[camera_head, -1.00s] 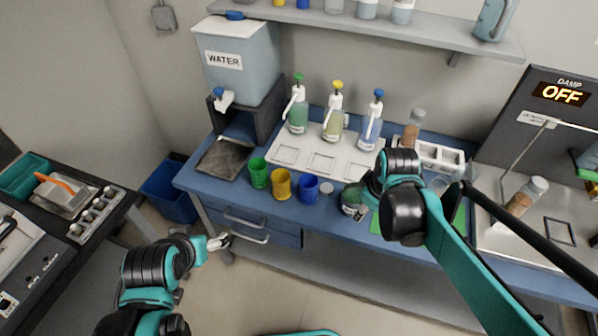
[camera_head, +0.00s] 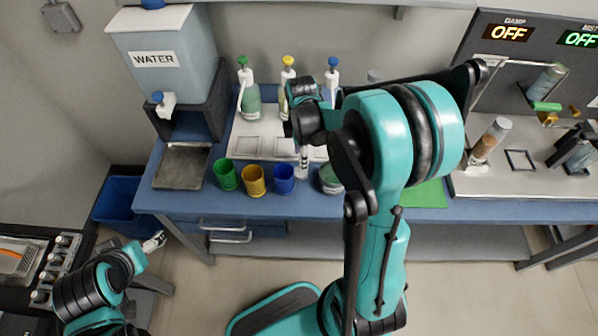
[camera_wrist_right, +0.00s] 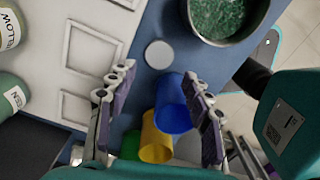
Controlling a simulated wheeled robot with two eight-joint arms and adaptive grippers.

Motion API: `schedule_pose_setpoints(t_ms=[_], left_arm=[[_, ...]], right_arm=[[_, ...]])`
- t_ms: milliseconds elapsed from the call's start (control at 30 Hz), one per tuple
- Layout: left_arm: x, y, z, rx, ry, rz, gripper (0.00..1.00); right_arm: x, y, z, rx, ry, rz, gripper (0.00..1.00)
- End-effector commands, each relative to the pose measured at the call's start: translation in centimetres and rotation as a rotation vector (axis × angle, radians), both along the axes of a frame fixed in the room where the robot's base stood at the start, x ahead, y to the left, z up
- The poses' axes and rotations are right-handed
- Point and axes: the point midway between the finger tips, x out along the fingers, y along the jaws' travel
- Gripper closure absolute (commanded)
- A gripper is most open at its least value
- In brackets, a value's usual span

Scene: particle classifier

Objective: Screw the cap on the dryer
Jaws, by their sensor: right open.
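A pale round cap (camera_wrist_right: 158,54) lies flat on the blue bench, beside the blue cup. An open round jar of green granules stands right of it in the head view (camera_head: 331,179) and at the top of the right wrist view (camera_wrist_right: 222,18). I cannot tell for sure that this jar is the dryer. In the head view my right gripper (camera_head: 303,172) hides the cap. My left gripper (camera_head: 155,242) hangs low, clear of the bench.
Green (camera_head: 225,175), yellow (camera_head: 254,181) and blue (camera_head: 284,180) cups stand close left of my right gripper. Pump bottles (camera_head: 249,100) stand behind on a white tray (camera_head: 243,143). A capped tube (camera_head: 490,140) leans on the station at right. A water tank (camera_head: 165,55) stands left.

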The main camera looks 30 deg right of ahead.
Motion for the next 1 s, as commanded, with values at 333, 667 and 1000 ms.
schedule_pose_setpoints(t_ms=[333, 667, 1000], left_arm=[[0.0, 0.0, -1.1, 0.000, 0.000, 0.000, 0.23], [0.0, 0.0, -1.7, 0.000, 0.000, 0.000, 0.23], [0.0, 0.0, -3.9, 0.000, 0.000, 0.000, 0.23]], right_arm=[[0.0, 0.0, -2.6, 0.000, -0.001, -0.001, 0.50], [0.0, 0.0, -3.6, 0.000, -0.001, -0.001, 0.50], [0.1, -0.1, -7.9, 0.000, -0.001, -0.001, 0.50]])
